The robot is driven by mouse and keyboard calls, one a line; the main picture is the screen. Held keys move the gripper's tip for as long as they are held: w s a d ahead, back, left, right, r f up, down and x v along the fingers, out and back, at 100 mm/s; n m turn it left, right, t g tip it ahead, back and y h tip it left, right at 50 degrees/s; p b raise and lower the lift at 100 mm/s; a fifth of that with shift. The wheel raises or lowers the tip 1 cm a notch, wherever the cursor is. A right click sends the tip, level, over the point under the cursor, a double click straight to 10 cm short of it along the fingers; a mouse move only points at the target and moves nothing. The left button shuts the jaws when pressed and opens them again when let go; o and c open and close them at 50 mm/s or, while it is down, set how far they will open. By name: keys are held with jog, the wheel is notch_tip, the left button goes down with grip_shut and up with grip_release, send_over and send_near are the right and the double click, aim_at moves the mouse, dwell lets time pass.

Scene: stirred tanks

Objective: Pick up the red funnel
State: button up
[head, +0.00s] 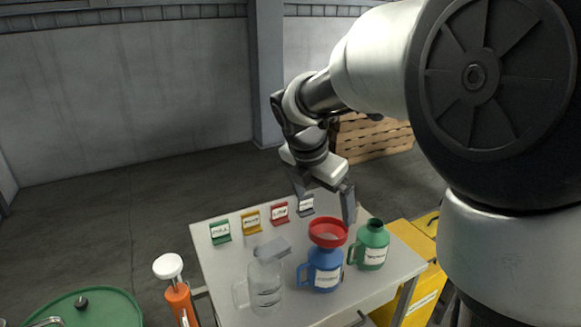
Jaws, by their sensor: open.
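The red funnel (327,241) sits on top of a blue jug (321,270) in the head view, with its wide mouth up. The jug stands upright on a light grey table (225,262) and has a white label. My gripper (325,204) is open above the funnel, fingers pointing down and spread to its left and right. The right finger comes close to the funnel's rim in the picture; I cannot tell whether they touch. The funnel's spout is hidden.
A clear jug (265,285) with a grey top stands left of the blue jug, and a green jug (371,246) close on its right. Several label stands, green (220,233), yellow (251,222), red (279,213) and dark (306,205), line the table's back.

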aim_at(328, 239)
jog(key=shift+n, duration=0.8)
jog(key=x, duration=0.4)
jog(key=b+x, duration=0.1)
jog(key=x, duration=0.3)
jog(key=w+b+x, duration=0.1)
jog(key=x, duration=0.4)
jog(key=shift+a, duration=0.3)
jog(key=x, duration=0.2)
jog(key=b+x, duration=0.1)
jog(key=x, duration=0.1)
jog(key=shift+s+f, duration=0.15)
jog(key=shift+f, duration=0.2)
jog(key=shift+d+f+b, duration=0.15)
jog(key=shift+f+b, duration=0.15)
jog(key=shift+f, duration=0.05)
jog(key=shift+c, duration=0.4)
jog(key=c, duration=1)
